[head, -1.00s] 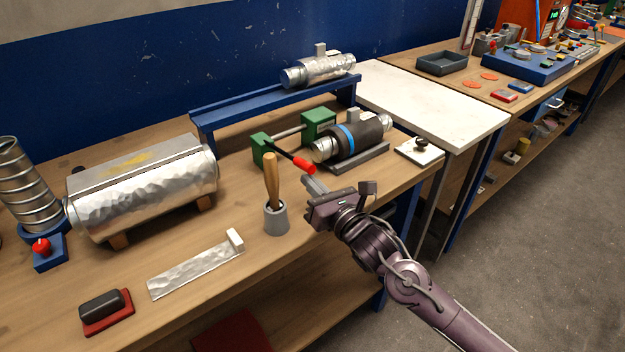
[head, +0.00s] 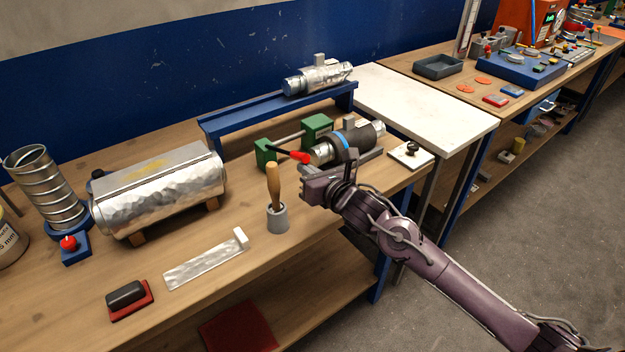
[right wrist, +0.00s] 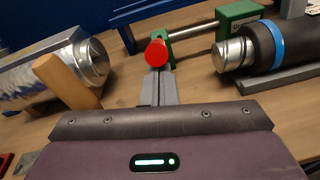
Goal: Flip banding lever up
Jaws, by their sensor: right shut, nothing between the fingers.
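The banding tool is a green two-block clamp (head: 317,127) with a steel rod between its blocks. My left gripper is not in view.
A dark sleeved duct with a blue band (head: 346,139) lies right of the clamp. A wooden-handled tool (head: 273,184) stands in a grey cup left of my gripper. A large foil-covered duct (head: 160,190) lies further left. The front of the bench has some free room.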

